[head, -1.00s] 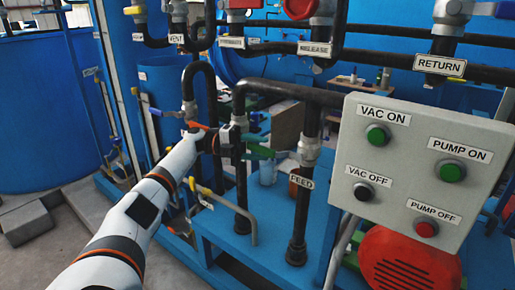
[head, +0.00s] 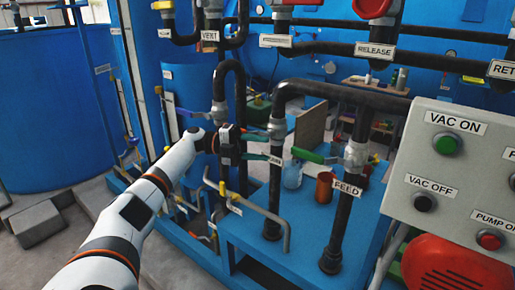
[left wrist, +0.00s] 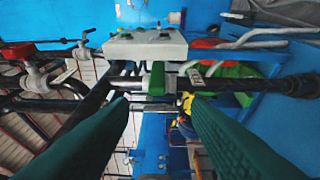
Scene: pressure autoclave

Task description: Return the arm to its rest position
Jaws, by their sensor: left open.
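My left arm (head: 130,212) reaches in from the left in the head view. Its gripper (head: 275,147) is open, with two green fingers pointing right toward the black pipes. In the left wrist view the two fingers (left wrist: 158,103) stand well apart with nothing held between them. A green valve handle (head: 305,155) on the FEED pipe is just right of the fingertips. A green handle also shows beyond the fingers in the left wrist view (left wrist: 157,80). Contact between fingers and pipes cannot be made out. My right gripper does not show.
The grey button panel (head: 450,185) stands at the right, above a red round housing (head: 455,265). Black pipes with labels cross above and beside my gripper. A blue tank (head: 50,110) stands at far left. Bare floor (head: 65,250) lies left of my arm.

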